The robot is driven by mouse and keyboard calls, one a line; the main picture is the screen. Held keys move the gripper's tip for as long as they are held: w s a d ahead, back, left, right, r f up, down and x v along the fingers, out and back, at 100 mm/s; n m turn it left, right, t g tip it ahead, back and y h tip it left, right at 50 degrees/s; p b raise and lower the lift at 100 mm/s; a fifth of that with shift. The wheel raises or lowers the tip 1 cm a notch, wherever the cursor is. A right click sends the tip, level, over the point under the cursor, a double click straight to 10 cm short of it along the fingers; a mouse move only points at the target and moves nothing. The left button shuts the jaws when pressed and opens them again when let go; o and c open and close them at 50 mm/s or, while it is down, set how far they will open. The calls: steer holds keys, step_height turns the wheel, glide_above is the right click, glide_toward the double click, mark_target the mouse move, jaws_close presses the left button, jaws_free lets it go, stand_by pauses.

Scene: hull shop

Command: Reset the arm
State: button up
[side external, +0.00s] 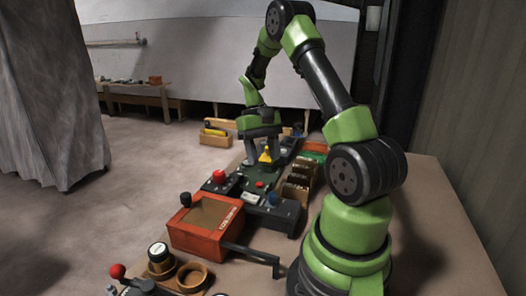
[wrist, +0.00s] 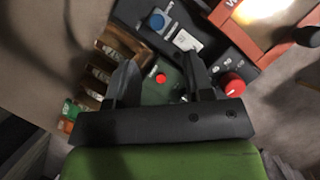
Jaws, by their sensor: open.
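My gripper (side external: 262,148) hangs pointing down over the far part of a dark control panel (side external: 250,198). In the wrist view, my gripper (wrist: 158,64) has its two dark fingers spread apart, with nothing held between them. A small red button (wrist: 160,78) on a green plate shows between the fingers, below them. A yellow piece (side external: 265,156) shows near the fingertips in the side view; I cannot tell whether it touches them. My arm is bent high, its elbow above the bench.
A red knob (side external: 219,177) and a blue knob (side external: 273,199) stand up from the panel. An orange box (side external: 205,222) with a crank sits nearer. A wooden compartment tray (side external: 298,184) lies to the right. The bench's right side (side external: 440,215) is bare.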

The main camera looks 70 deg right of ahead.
steer(key=shift+w+d+r, duration=0.1)
steer(key=shift+w+r, duration=0.05)
steer(key=shift+r, duration=0.25)
steer(key=w+a+r+n+t+h, duration=0.1)
steer(key=w+a+r+t+h, duration=0.1)
steer(key=a+r, duration=0.5)
steer(key=s+a+r+n+t, duration=0.2)
steer(key=s+a+r+t, duration=0.2)
steer(key=a, duration=0.4)
steer(key=s+a+r+n+t, duration=0.2)
steer(key=s+a+r+t, duration=0.2)
steer(key=a, duration=0.4)
steer(key=shift+s+r+y, duration=0.4)
steer(key=shift+r, duration=0.3)
stand_by(0.4)
